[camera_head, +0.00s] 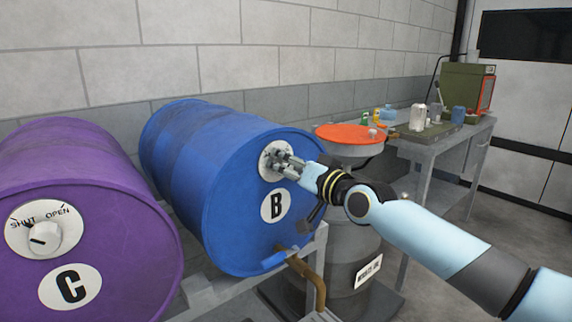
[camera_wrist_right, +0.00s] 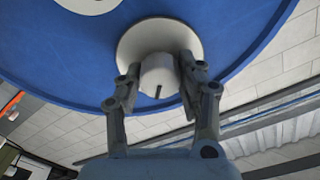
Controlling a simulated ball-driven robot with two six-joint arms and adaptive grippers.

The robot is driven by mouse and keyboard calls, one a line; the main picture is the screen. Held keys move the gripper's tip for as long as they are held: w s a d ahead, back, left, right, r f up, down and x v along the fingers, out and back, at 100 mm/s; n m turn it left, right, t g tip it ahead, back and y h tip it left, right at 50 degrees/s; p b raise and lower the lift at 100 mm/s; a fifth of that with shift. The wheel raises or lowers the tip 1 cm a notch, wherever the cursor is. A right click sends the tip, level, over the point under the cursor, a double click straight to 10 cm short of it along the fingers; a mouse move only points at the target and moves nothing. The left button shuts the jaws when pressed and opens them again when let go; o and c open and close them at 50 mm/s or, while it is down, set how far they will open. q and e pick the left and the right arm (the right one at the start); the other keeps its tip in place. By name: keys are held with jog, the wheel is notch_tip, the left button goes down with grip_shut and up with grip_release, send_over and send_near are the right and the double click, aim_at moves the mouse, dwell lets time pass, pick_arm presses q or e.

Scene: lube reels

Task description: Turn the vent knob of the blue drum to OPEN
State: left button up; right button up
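The blue drum (camera_head: 222,190), marked B, lies on its side on a rack in the middle of the head view. Its round white vent plate (camera_head: 268,163) is high on the front face, mostly behind my right gripper (camera_head: 283,163). In the right wrist view the pale vent knob (camera_wrist_right: 158,76) stands on the plate, with a dark mark at its lower edge. My right gripper's two fingers (camera_wrist_right: 157,88) are on either side of the knob. The right finger looks close against it; I cannot tell whether both touch. The plate's lettering is hidden. My left gripper is not in view.
A purple drum (camera_head: 92,240), marked C, lies to the left with its own SHUT/OPEN knob (camera_head: 44,237). A brown tap (camera_head: 308,275) sticks out below the blue drum. A grey drum with an orange top (camera_head: 345,132) and a cluttered bench (camera_head: 440,133) stand to the right.

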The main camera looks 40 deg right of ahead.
jog(key=o, duration=0.4)
jog(key=shift+o, duration=0.2)
jog(key=shift+r, duration=0.1)
notch_tip(320, 180, up, 10)
jog(key=shift+f, duration=0.1)
dwell(0.6)
